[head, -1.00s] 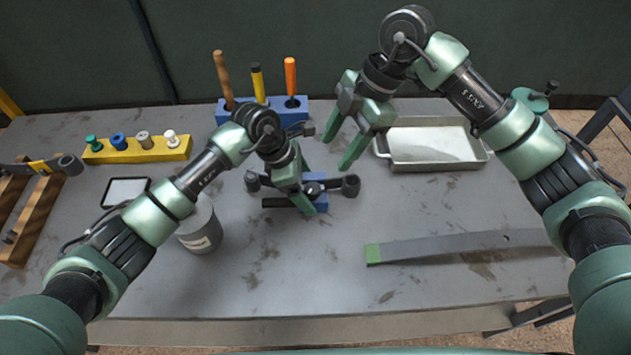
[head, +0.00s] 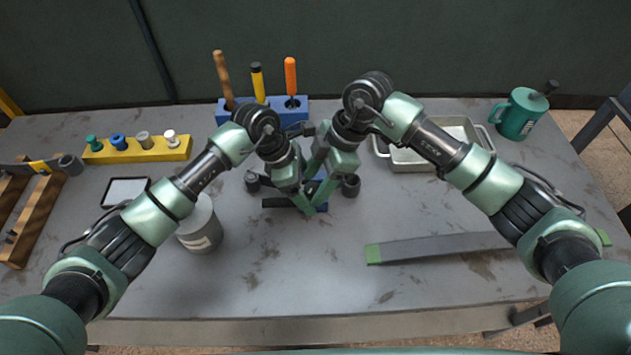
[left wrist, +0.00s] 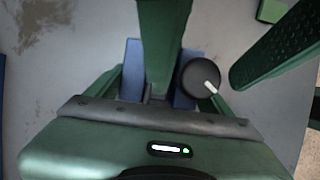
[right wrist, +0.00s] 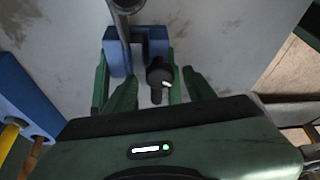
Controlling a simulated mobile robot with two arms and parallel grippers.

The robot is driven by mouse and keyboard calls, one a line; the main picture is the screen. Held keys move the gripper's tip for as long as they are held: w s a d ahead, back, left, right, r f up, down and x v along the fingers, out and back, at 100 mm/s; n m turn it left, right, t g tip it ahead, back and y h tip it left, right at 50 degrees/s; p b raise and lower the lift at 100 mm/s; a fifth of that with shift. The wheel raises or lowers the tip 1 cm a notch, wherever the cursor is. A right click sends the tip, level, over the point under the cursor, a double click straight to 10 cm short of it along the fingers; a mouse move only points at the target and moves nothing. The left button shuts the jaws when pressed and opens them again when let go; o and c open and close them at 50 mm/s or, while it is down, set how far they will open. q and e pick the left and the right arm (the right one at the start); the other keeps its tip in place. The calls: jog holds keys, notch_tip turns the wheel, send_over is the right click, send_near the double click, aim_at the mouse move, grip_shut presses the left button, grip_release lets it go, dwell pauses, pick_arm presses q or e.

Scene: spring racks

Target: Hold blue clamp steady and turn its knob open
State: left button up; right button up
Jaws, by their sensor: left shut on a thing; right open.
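The blue clamp (right wrist: 155,45) sits on the grey bench, mostly hidden by my grippers in the head view; its dark bar (head: 275,203) sticks out to the left. Its round black knob (right wrist: 159,72) has a white mark and also shows in the left wrist view (left wrist: 199,77). My left gripper (head: 305,190) is shut on the clamp's blue body. My right gripper (head: 322,178) is open, with its fingers on either side of the knob in the right wrist view. I cannot tell whether they touch it.
A blue holder (head: 225,113) with upright tools stands behind the clamp. A grey can (head: 200,225) is to the left, a metal tray (head: 413,160) behind right, and a flat grey strip (head: 435,246) front right. The front middle of the bench is clear.

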jog(key=shift+a+f, duration=0.1)
jog(key=shift+f, duration=0.15)
grip_shut()
jog(key=shift+w+n+g, duration=0.1)
jog(key=shift+n+g, duration=0.2)
jog(key=shift+n, duration=0.5)
grip_release()
jog(key=shift+r, duration=0.1)
